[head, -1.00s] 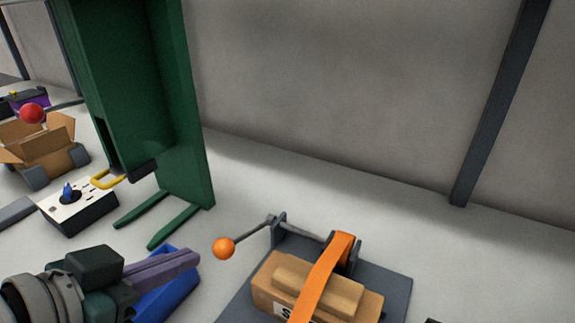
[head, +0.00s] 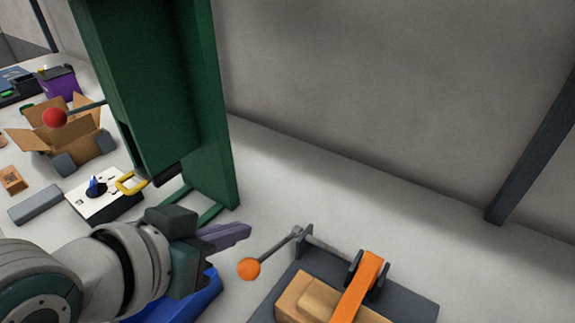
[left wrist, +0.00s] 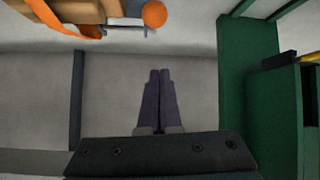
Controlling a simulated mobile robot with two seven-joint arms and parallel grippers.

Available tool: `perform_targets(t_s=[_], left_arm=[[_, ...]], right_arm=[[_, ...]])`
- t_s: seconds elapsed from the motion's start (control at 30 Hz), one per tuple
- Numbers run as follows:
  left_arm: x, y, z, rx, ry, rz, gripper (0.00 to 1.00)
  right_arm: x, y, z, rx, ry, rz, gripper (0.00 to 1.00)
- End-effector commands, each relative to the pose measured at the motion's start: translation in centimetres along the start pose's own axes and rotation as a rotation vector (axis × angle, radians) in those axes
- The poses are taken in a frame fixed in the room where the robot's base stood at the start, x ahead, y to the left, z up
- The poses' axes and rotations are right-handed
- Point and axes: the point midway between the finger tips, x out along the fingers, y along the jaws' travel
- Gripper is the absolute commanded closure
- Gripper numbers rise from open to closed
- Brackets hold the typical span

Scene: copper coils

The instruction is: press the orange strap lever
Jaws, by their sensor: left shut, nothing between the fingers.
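The orange strap lever ends in an orange ball (head: 249,269) on a thin grey rod that rises to a bracket on a dark grey base (head: 411,303). An orange strap (head: 357,290) runs over a cardboard box (head: 308,296) on that base. My left gripper (head: 248,230) is shut and empty, with its purple fingers just above and left of the ball in the head view. In the left wrist view the shut fingers (left wrist: 158,75) point toward the ball's side, with a gap, and the ball (left wrist: 154,14) is at the top. My right gripper is not in view.
A green press-like frame (head: 205,110) stands behind my left gripper. A blue bin (head: 185,303) is partly hidden under my left arm. A control box with a blue knob (head: 105,200), an open carton (head: 75,135) and a red ball (head: 55,118) are at left.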

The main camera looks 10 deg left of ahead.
Motion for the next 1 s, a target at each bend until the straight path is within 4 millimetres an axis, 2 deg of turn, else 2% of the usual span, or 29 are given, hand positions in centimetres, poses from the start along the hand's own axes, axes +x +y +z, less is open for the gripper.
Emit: perform_targets(t_s=[0.1, 0.3, 0.4, 0.6, 1.0], left_arm=[[2.9, 0.0, 0.1, -0.001, 0.001, 0.001, 1.00], [6.7, 0.1, 0.1, 0.000, 0.001, 0.002, 1.00], [5.6, 0.1, 1.8, 0.000, -0.006, 0.001, 1.00], [5.0, 0.0, 3.5, 0.001, -0.002, 0.000, 1.00], [5.0, 0.0, 3.8, 0.001, 0.000, 0.000, 1.00]], right_arm=[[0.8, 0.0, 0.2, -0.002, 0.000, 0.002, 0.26], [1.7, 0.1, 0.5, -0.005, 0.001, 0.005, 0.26], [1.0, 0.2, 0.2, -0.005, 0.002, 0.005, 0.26], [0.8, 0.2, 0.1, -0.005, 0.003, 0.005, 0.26], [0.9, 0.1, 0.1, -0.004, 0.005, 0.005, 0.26]])
